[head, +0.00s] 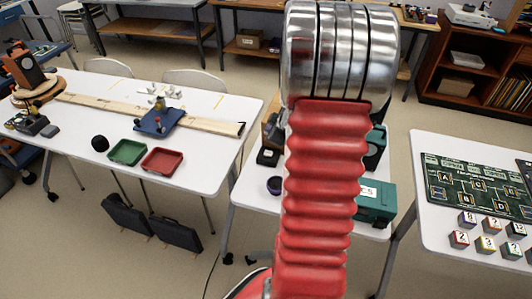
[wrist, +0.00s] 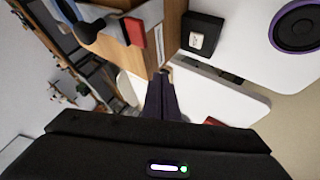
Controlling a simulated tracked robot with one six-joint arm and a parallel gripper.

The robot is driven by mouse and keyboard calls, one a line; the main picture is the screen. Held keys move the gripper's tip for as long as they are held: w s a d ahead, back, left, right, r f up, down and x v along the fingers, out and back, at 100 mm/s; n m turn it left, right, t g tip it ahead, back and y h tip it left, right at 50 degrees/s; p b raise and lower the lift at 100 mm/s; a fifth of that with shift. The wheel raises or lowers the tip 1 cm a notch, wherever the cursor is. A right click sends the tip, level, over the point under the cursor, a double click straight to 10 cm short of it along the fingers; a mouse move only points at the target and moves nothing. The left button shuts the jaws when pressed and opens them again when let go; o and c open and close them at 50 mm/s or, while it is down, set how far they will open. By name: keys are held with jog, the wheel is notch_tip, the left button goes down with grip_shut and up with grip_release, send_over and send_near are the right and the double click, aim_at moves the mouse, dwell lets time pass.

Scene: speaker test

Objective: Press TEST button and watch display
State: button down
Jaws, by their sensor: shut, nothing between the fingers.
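A small black box with a white button or label (wrist: 196,41) stands on the white table in the wrist view; its marking is too small to read. It also shows left of my arm in the head view (head: 268,157). A wooden box with a red part (wrist: 136,32) is beside it. No display can be made out. My gripper (wrist: 160,80) is shut and empty, with its fingertips left of and below the black box in the picture, apart from it as far as I can tell. In the head view my arm hides the gripper.
A purple-rimmed round thing (head: 274,185) stands near the table's front edge; a purple ring also shows in the wrist view (wrist: 297,26). A teal case (head: 376,203) is right of my arm. Other tables stand at left and right, with trays and lettered cubes.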

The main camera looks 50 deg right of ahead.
aim_at(270, 155)
jog(key=shift+f, duration=0.15)
jog(key=shift+f, duration=4.35)
jog(key=shift+w+f, duration=0.1)
jog(key=shift+f, duration=0.75)
jog(key=shift+r, duration=0.9)
jog(key=shift+r, duration=2.5)
